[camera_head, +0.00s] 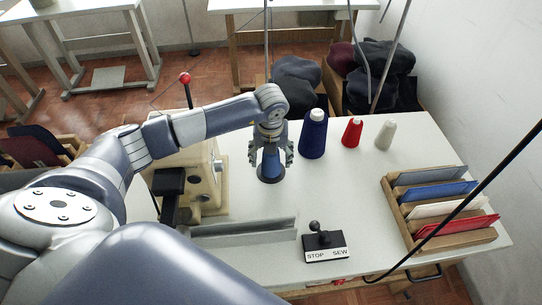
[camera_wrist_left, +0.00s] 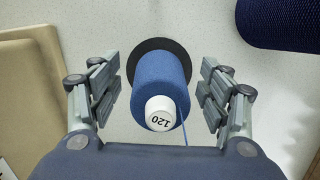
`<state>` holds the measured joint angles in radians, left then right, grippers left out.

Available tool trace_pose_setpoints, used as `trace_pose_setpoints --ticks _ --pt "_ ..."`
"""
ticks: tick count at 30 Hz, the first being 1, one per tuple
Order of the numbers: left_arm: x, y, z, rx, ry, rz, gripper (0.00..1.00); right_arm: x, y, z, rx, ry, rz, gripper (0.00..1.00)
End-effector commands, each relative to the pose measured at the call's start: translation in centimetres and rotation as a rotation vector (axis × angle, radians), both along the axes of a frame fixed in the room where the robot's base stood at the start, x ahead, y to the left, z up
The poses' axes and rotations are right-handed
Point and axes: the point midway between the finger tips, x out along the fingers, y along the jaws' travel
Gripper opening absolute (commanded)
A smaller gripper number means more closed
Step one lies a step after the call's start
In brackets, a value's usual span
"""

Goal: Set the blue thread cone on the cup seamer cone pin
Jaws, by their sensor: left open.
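The blue thread cone (camera_head: 271,163) stands upright on a round black disc (camera_head: 271,178) on the white table. In the left wrist view the blue cone (camera_wrist_left: 160,85) shows its white tip marked 120, a loose blue thread, and the black disc (camera_wrist_left: 146,48) beneath. My left gripper (camera_head: 271,152) is above the cone, its open fingers on either side of it with gaps showing in the wrist view (camera_wrist_left: 160,98). No pin shows; I cannot tell whether one is inside the cone. My right gripper is not in view.
A larger navy cone (camera_head: 313,138), a red cone (camera_head: 352,132) and a cream cone (camera_head: 384,134) stand to the right. A beige machine (camera_head: 205,180) is close on the left. A STOP/SEW lever box (camera_head: 325,245) and a wooden rack (camera_head: 398,212) stand nearer the front.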

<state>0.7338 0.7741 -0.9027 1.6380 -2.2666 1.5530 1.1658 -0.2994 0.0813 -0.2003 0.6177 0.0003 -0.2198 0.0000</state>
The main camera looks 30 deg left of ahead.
Motion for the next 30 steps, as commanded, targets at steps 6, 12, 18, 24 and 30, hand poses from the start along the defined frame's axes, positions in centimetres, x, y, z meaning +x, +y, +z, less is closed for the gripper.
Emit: trace_pose_setpoints --ticks 6,12,18,24,30 --pt "-0.2 -0.2 2.7 -0.001 -0.006 -0.002 0.71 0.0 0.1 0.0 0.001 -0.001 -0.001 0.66" --pt "-0.8 -0.5 7.1 -0.001 -0.006 -0.002 0.71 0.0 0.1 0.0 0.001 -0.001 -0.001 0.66" --pt "-1.2 -0.7 10.4 0.000 -0.004 0.000 0.71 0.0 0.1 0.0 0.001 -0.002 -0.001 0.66" --pt "-1.5 -0.8 11.8 -0.001 -0.003 0.000 0.71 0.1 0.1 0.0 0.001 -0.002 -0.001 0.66" --pt "-1.5 -0.8 11.9 0.000 -0.001 0.000 0.71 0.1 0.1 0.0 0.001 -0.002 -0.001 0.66"
